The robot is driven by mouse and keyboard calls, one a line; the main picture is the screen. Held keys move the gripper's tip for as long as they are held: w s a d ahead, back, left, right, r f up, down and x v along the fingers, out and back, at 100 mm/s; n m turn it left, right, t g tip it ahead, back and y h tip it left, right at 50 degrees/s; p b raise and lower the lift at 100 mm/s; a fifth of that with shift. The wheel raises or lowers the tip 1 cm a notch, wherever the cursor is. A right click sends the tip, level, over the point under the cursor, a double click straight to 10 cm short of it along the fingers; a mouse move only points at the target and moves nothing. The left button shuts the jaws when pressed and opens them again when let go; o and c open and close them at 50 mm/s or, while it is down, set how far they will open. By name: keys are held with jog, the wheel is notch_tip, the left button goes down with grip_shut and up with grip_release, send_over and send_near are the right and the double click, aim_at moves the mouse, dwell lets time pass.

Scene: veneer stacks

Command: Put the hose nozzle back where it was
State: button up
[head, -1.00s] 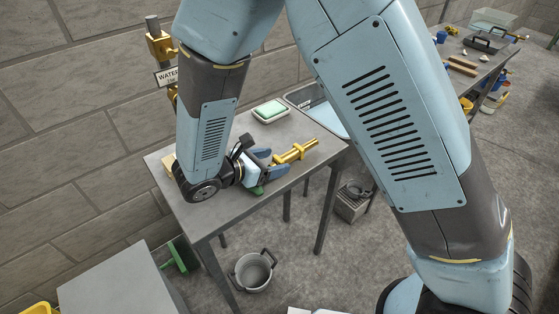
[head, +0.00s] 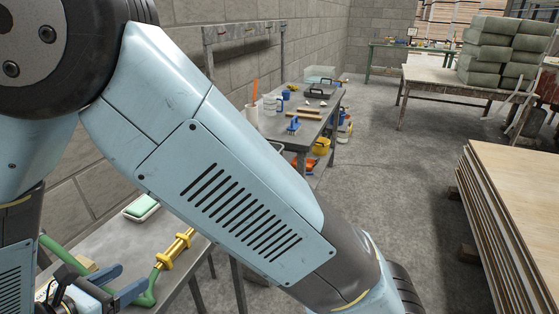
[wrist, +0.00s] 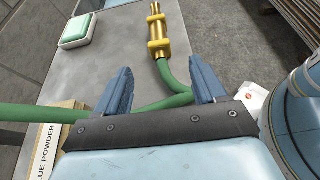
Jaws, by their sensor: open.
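The brass hose nozzle (head: 172,250) lies on the grey table; it also shows in the wrist view (wrist: 158,38), at the top middle. Its green hose (wrist: 174,84) bends back from it and runs left past my fingers. In the head view the hose (head: 146,292) loops beside my gripper. My gripper (head: 116,284) is low at the left, with blue fingers. In the wrist view my gripper (wrist: 162,88) has its fingers spread wide, with the nozzle beyond the tips. The hose crosses the space between the fingers; whether it touches them I cannot tell.
A green block in a white tray (head: 141,208) sits at the table's back, near the wall. A glue powder box (wrist: 58,150) stands at lower left in the wrist view. A tool bench (head: 290,130) and a plywood stack (head: 515,200) stand farther off. Open floor lies between them.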

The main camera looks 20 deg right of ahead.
jog(key=w+d+r+m+g+y, duration=0.1)
jog(key=w+d+r+m+g, duration=0.25)
jog(key=d, duration=0.35)
jog(key=w+d+r+m+g, duration=0.2)
jog(key=d+r+m, duration=0.3)
jog(key=d, duration=0.3)
jog(key=w+d+r+m+g+y, duration=0.1)
jog(key=w+d+r+m+g, duration=0.15)
jog(key=d+r+m, duration=0.35)
jog(key=s+d+r+m+t+y, duration=0.1)
jog(key=s+d+r+m+y, duration=0.2)
jog(key=d+m, duration=0.3)
jog(key=s+d+r+m+t+y, duration=0.2)
jog(key=s+d+r+m, duration=0.3)
jog(key=d, duration=0.9)
jog(key=shift+s+r+m+y, duration=0.4)
jog(key=shift+m+y, duration=0.4)
jog(key=shift+m, duration=0.35)
